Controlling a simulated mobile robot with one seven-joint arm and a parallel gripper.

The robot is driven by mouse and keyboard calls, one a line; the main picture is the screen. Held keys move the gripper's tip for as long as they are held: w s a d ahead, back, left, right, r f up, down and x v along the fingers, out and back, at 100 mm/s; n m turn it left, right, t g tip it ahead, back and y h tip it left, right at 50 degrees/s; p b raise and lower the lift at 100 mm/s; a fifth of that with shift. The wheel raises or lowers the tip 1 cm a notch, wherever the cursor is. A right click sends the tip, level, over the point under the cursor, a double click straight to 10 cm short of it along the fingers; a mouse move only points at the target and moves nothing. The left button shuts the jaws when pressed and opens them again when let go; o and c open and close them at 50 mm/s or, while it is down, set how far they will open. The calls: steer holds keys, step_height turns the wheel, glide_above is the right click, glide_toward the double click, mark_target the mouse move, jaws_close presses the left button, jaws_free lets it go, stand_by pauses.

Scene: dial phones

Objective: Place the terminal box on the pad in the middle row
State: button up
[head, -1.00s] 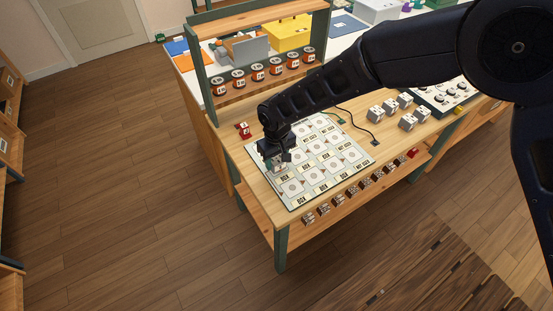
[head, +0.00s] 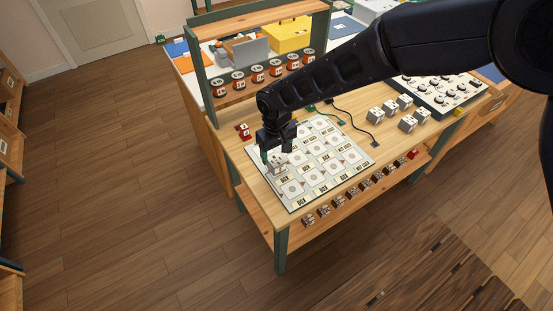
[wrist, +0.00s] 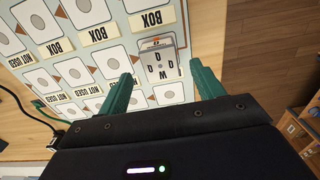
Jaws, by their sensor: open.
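The terminal box (head: 279,161) is a small pale block with dark terminal marks on top. It rests on the printed board (head: 322,189) near the board's left end, with a pad of the front row nearer the head camera. The pad directly under the box is mostly hidden.
Several red-and-grey parts (head: 353,190) line the front ledge. Several dice-like blocks (head: 407,122) and a cable (head: 357,125) lie right of the board. A red part (head: 243,131) sits behind it.

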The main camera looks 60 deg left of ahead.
mark_target(276, 160)
step_height(276, 160, up, 7)
steer(key=shift+r, duration=0.2)
